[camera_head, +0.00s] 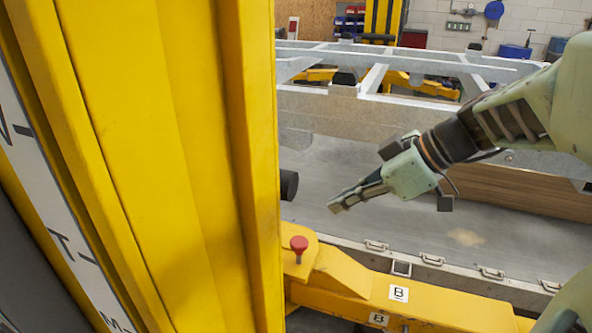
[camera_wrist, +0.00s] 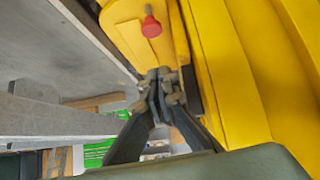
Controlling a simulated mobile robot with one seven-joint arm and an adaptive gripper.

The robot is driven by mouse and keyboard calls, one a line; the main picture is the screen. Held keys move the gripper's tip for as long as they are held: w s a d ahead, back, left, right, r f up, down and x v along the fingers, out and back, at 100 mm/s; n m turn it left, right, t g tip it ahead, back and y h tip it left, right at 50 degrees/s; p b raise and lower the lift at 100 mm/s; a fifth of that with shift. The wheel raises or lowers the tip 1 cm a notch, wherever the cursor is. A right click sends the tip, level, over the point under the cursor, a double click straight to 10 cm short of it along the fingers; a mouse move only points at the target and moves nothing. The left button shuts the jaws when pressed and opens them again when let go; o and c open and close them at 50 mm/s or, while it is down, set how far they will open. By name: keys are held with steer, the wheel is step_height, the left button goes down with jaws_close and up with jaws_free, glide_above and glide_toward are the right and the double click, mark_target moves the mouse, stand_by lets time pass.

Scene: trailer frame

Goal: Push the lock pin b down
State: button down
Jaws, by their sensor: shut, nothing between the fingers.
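The lock pin b has a red knob (camera_head: 299,243) and stands upright on the yellow arm marked B (camera_head: 340,272), close to the yellow column. The knob also shows in the wrist view (camera_wrist: 151,25), beyond my fingertips. My gripper (camera_head: 337,206) is shut and empty. In the head view it is above and to the right of the knob, apart from it. In the wrist view the fingertips (camera_wrist: 160,84) are together, and the knob is above them in the picture. A short grey shank shows under the knob in the head view.
A tall yellow column (camera_head: 200,160) fills the left of the head view, right beside the pin. A black cylinder (camera_head: 288,185) juts from behind it. A metal trailer frame (camera_head: 420,60) lies behind. Open room lies over the grey floor panel (camera_head: 330,165).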

steer(key=shift+f, duration=0.1)
steer(key=p, duration=0.1)
glide_above(306, 248)
steer(key=f, duration=0.7)
steer(key=shift+a, duration=0.2)
step_height(306, 248, down, 3)
steer(key=shift+d+r, duration=0.1)
steer(key=shift+r, duration=0.05)
steer(key=shift+f, duration=0.7)
step_height(306, 248, down, 4)
steer(key=b, duration=0.5)
steer(key=shift+r+b, duration=0.15)
steer(key=shift+b, duration=0.25)
